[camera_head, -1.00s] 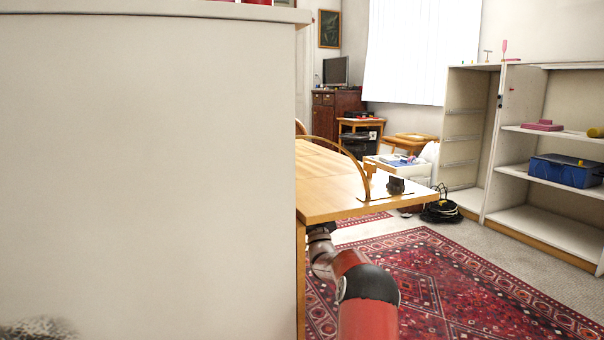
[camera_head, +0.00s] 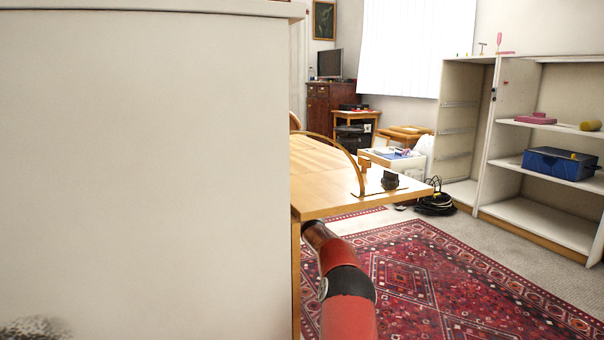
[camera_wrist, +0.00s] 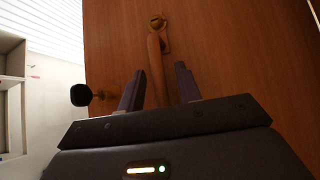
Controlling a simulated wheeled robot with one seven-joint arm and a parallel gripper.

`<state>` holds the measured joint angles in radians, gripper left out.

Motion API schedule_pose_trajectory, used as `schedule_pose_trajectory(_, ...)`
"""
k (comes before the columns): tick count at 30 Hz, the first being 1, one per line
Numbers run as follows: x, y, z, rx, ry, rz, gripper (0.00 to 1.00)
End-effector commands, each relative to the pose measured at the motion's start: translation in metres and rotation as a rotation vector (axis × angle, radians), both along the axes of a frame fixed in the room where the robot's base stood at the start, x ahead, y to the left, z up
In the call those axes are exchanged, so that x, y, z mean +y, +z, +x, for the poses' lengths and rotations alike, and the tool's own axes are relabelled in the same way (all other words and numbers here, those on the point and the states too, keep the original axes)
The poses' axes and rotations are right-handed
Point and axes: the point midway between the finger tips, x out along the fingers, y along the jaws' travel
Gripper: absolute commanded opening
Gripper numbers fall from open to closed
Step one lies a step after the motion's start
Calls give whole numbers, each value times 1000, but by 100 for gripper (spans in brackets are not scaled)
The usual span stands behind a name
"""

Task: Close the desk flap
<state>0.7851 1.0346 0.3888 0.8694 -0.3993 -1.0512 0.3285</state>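The desk flap (camera_head: 335,190) is a light wooden panel lying about level, folded out beyond the large white side panel. A curved wooden stay (camera_head: 345,150) rises from it, and a small dark fitting (camera_head: 390,181) sits near its outer edge. In the wrist view, a reddish wood panel (camera_wrist: 225,50), probably the flap's underside, fills most of the picture. A rounded wooden bar with a brass-coloured end (camera_wrist: 155,50) runs down it between my gripper's fingers. My gripper (camera_wrist: 158,82) is open; I cannot tell whether it touches the bar. It is hidden beneath the flap in the head view.
A large white panel (camera_head: 145,170) blocks the left half of the head view. A red patterned rug (camera_head: 440,270) covers open floor at right. White shelves (camera_head: 545,205) stand beyond it. A dark knob (camera_wrist: 80,95) is left of my fingers. A black cable coil (camera_head: 435,205) lies behind the flap.

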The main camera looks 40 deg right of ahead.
Motion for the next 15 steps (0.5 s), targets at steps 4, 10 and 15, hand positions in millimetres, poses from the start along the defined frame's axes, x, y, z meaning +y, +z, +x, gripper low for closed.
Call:
schedule_pose_trajectory(4, 0, 0, 0, 0, 0, 0, 29)
schedule_pose_trajectory(10, 0, 0, 0, -1, 0, 0, 3)
schedule_pose_trajectory(15, 0, 0, 0, -1, 0, 0, 0)
